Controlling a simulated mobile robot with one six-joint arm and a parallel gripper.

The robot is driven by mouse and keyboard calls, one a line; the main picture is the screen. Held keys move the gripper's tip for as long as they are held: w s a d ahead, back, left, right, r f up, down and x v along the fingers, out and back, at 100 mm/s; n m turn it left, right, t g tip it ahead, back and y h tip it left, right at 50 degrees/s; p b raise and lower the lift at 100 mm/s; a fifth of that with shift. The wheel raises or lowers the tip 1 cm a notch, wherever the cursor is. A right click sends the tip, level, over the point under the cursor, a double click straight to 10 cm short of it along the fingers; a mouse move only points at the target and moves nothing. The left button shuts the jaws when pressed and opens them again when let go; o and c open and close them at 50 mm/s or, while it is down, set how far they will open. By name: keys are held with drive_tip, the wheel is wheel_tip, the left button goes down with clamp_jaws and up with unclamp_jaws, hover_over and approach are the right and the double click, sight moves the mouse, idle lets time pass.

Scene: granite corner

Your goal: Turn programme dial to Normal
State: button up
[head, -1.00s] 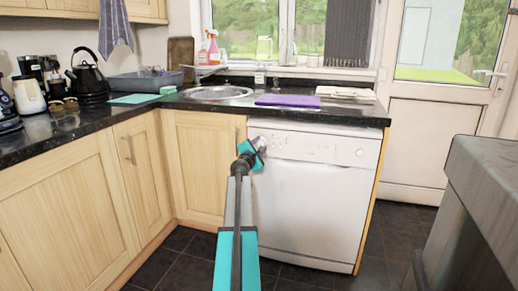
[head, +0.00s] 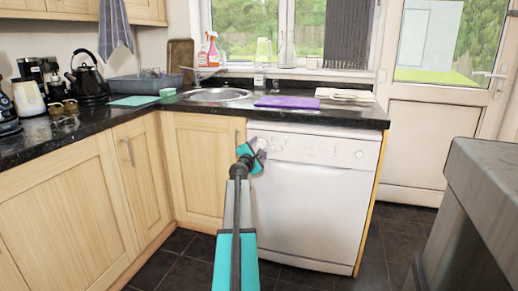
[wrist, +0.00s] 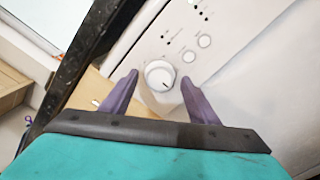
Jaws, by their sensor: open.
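The white dishwasher (head: 310,210) stands under the worktop, with its control panel along the top. In the head view my gripper (head: 258,146) is at the panel's left end and hides part of the dial area. The printed programme labels are too small to read.
Two round buttons (wrist: 196,48) sit right of the dial. The black worktop (head: 345,112) overhangs the panel and carries a purple cloth (head: 287,102). A grey block-like unit (head: 490,190) stands at the right. Dark floor tiles (head: 310,278) lie clear in front.

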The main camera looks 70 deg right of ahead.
drive_tip(key=a+p, duration=0.2)
drive_tip(key=a, duration=1.1)
drive_tip(key=shift+s, duration=0.4)
drive_tip(key=shift+w, duration=0.1)
